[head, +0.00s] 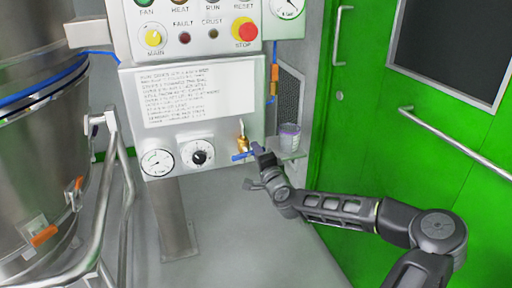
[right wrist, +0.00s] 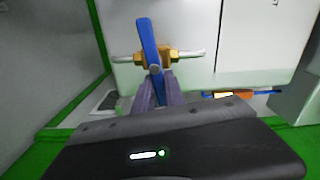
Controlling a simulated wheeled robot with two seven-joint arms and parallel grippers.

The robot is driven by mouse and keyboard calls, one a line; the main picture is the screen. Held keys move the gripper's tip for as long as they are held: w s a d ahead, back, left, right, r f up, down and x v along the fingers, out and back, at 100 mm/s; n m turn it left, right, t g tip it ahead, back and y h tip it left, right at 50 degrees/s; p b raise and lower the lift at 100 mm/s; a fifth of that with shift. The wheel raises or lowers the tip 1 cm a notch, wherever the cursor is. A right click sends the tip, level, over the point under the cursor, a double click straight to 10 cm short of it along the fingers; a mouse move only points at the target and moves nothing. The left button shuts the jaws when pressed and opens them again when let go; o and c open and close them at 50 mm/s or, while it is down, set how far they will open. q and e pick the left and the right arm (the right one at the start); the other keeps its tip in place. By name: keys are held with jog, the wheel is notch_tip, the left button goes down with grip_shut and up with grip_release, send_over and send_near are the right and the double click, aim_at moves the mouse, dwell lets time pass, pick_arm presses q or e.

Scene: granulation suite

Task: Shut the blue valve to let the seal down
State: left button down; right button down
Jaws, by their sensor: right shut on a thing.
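The blue valve (head: 240,156) has a blue lever on a brass body (head: 243,144), low on the right of the control panel. The right wrist view shows the blue lever (right wrist: 148,40) lying across the brass body (right wrist: 126,58) and its pale pipe, tilted slightly from square. My right gripper (head: 257,150) reaches the valve from the right. Its two fingers (right wrist: 158,92) are shut on the lever's near end, which is partly hidden between them. My left gripper is not in view.
The control panel (head: 200,75) carries buttons, an instruction sheet, a gauge (head: 157,162) and a black dial (head: 200,153). A cup (head: 289,137) stands on a small shelf just right of the valve. A steel vessel (head: 40,150) with a rail fills the left. Green doors (head: 440,120) stand at right.

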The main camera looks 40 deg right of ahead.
jog(key=shift+f+m, duration=0.25)
jog(key=shift+m, duration=0.65)
jog(key=c, duration=1.4)
grip_release()
jog(key=p+v, duration=0.2)
jog(key=v, duration=0.5)
jog(key=shift+s, duration=0.4)
jog(key=shift+a, duration=0.15)
